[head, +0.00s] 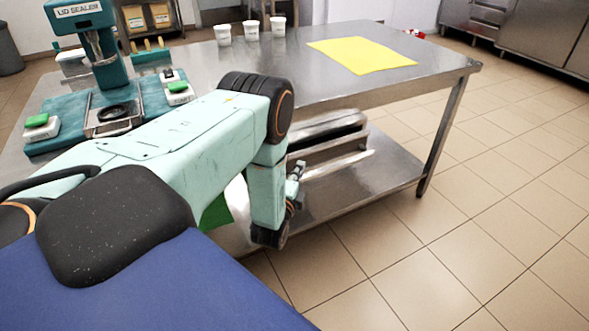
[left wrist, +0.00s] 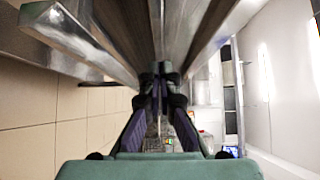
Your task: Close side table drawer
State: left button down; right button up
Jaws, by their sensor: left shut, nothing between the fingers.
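The steel side table (head: 350,95) stands in front of me, and its drawer (head: 325,135) shows under the near edge. The drawer seems to stick out from below the top; my arm hides its left part, so I cannot tell how far. My left gripper (head: 297,180) hangs below my left forearm, close to the drawer's near left side. In the left wrist view the fingers (left wrist: 160,82) are shut and empty, with blurred steel surfaces (left wrist: 85,38) close ahead. I cannot tell whether they touch. My right gripper is not in view.
The lower shelf (head: 375,175) and a table leg (head: 442,135) lie beyond the gripper. A lid sealer (head: 103,60), several white cups (head: 251,30) and a yellow sheet (head: 360,55) are on the tabletop. Tiled floor (head: 480,240) at the right is clear.

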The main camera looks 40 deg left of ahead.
pick_arm(q)
jog(key=shift+w+a, duration=0.25)
jog(key=shift+a, duration=0.95)
jog(key=shift+w, duration=0.15)
